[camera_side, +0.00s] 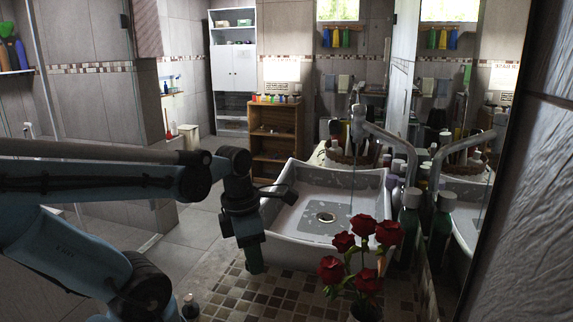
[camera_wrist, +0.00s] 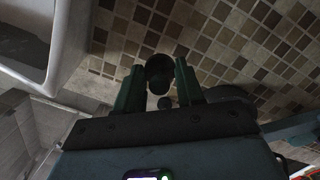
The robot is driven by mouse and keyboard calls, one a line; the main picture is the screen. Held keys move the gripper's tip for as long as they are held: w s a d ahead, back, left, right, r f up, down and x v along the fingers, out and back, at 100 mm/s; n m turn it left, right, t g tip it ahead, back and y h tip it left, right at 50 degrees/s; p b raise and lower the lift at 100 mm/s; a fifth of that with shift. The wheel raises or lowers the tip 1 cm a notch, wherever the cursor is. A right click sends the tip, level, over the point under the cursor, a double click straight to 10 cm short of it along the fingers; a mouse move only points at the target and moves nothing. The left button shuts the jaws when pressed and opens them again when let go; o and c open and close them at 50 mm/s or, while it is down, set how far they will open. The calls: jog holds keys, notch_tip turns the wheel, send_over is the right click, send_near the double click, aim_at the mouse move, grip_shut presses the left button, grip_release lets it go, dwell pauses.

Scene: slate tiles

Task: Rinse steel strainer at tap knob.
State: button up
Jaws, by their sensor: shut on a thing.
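My gripper (camera_side: 254,258) points down over the tiled counter, just left of the front of the white basin (camera_side: 278,233). In the wrist view, my gripper's two green fingers (camera_wrist: 159,88) are shut on a dark round thing (camera_wrist: 159,68). It may be the steel strainer, but no mesh or handle can be made out. It is hidden in the side view. The curved metal tap (camera_side: 385,134) stands at the basin's back right, apart from my gripper. I cannot single out its knob. A round metal drain (camera_side: 325,217) lies in the basin floor.
Red roses (camera_side: 362,226) stand at the counter's front right. Green bottles (camera_side: 408,226) stand right of the basin, by the mirror. The basin's rim also shows in the wrist view (camera_wrist: 62,58). The mosaic counter (camera_side: 262,299) is bare below my gripper. A wooden shelf (camera_side: 273,115) stands behind.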

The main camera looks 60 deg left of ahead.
jog(key=shift+w+d+r, duration=0.1)
jog(key=shift+w+r, duration=0.1)
jog(key=shift+w, duration=0.05)
jog(key=w+a+m+t, duration=0.1)
jog(key=w+a+m, duration=0.2)
jog(key=w, duration=0.9)
jog(key=w+a+m+t, duration=0.2)
jog(key=w+a, duration=0.6)
jog(key=w, duration=0.5)
jog(key=w+a+m+t+y, duration=0.1)
jog(key=w+a+m, duration=0.3)
jog(key=w, duration=0.8)
jog(key=shift+w+a+r+m+t, duration=0.3)
jog(key=shift+a+r+t, duration=0.1)
jog(key=shift+a, duration=0.3)
jog(key=shift+d, duration=0.2)
jog(key=shift+w+d, duration=0.2)
jog(key=shift+d, duration=0.15)
jog(key=shift+a, duration=0.1)
jog(key=shift+s+a, duration=0.2)
jog(key=shift+a, duration=0.3)
